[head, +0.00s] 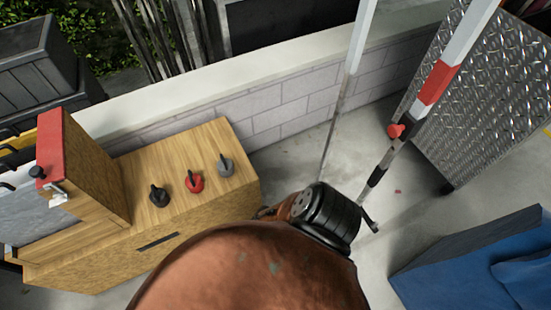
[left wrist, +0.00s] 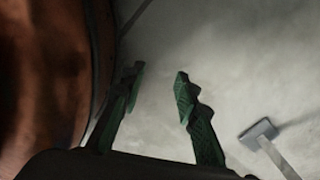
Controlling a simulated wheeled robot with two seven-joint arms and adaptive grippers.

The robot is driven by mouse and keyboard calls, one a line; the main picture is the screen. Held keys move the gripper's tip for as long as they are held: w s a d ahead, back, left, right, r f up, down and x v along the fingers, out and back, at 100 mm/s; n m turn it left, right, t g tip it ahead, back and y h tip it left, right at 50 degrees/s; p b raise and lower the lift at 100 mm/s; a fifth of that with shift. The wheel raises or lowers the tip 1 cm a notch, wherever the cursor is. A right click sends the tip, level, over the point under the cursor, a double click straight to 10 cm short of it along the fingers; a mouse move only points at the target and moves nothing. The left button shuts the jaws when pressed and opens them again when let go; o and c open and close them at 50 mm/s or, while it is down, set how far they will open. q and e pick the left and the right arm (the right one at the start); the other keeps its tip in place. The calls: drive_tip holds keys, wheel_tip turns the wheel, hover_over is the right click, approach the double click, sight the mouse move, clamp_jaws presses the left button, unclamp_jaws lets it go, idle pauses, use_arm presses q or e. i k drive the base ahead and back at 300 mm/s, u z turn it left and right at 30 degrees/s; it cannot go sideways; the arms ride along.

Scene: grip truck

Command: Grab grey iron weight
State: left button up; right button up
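The grey iron weight (head: 226,167) stands on the wooden cabinet top in the head view. It is the rightmost of three handled weights in a row, beside a red weight (head: 195,183) and a black weight (head: 159,197). The grey weight is not seen in the left wrist view. My left gripper (left wrist: 158,82) shows in the left wrist view with its two dark green fingers apart and nothing between them. Pale floor lies beyond the fingertips. I cannot make out either gripper in the head view.
A large brown rounded body (head: 250,275) with a black ribbed end (head: 328,215) fills the lower middle. A red-and-white pole (head: 437,80), metal diamond-plate box (head: 495,100) and blue object (head: 480,265) are at right. A grey-headed tool (left wrist: 258,132) lies right of my left gripper.

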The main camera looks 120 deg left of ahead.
sight(226, 168)
drive_tip(key=u, duration=4.4)
